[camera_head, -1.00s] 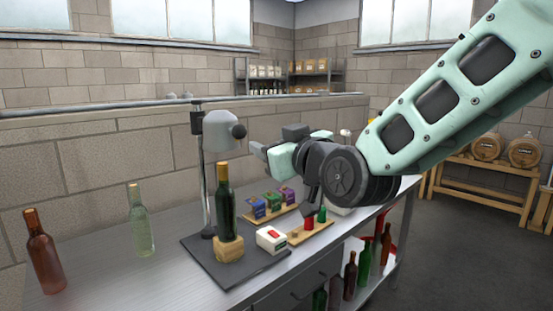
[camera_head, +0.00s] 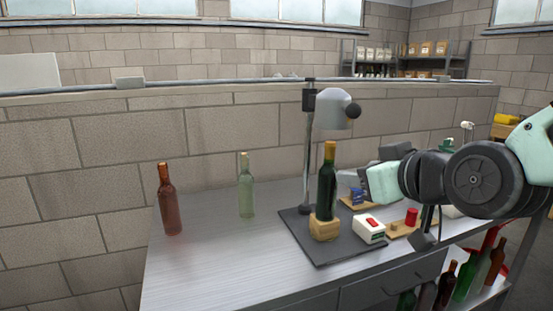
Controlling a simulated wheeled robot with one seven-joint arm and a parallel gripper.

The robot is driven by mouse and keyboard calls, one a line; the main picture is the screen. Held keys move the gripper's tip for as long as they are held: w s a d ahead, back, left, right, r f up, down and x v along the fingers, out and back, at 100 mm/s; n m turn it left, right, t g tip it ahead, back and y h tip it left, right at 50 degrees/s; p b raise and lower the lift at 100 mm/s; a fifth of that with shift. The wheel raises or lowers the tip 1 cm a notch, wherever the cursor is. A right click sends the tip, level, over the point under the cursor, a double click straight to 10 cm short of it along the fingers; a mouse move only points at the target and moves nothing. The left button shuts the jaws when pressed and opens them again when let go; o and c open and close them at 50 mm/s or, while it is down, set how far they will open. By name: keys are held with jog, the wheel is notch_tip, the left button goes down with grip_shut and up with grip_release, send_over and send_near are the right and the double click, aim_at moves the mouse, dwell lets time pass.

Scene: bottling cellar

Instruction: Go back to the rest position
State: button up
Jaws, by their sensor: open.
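My gripper (camera_head: 352,181) is in the right half of the view, pointing left, at the end of my pale green and dark grey arm. It is open and nothing shows between its jaws. Its tips are just right of the dark green bottle (camera_head: 326,192) with a yellow neck, seemingly apart from it, though the depth is hard to judge. That bottle stands upright on a wooden block (camera_head: 324,229) on a dark base plate (camera_head: 318,252).
A grey lamp-like head (camera_head: 334,110) on a post stands behind the bottle. A white box with a red switch (camera_head: 369,230) sits right of it. A red-brown bottle (camera_head: 170,205) and a pale green bottle (camera_head: 246,190) stand left on the metal bench (camera_head: 215,262). Bottles fill a lower shelf.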

jog(key=s+a+f+n+g, duration=0.1)
jog(key=s+a+f+g, duration=0.3)
jog(key=s+f+g, duration=0.3)
jog(key=s+f+g+h, duration=0.2)
jog(key=s+f+g, duration=0.1)
jog(key=s, duration=0.4)
jog(key=s+d+f+n+g+h, duration=0.1)
jog(key=s+f+g, duration=0.2)
jog(key=s+f, duration=0.2)
jog(key=s, duration=0.3)
jog(key=shift+s+d+f+n+g+h, duration=0.25)
jog(key=shift+f+n+g+h, duration=0.05)
jog(key=shift+f+h, duration=0.1)
dwell(0.6)
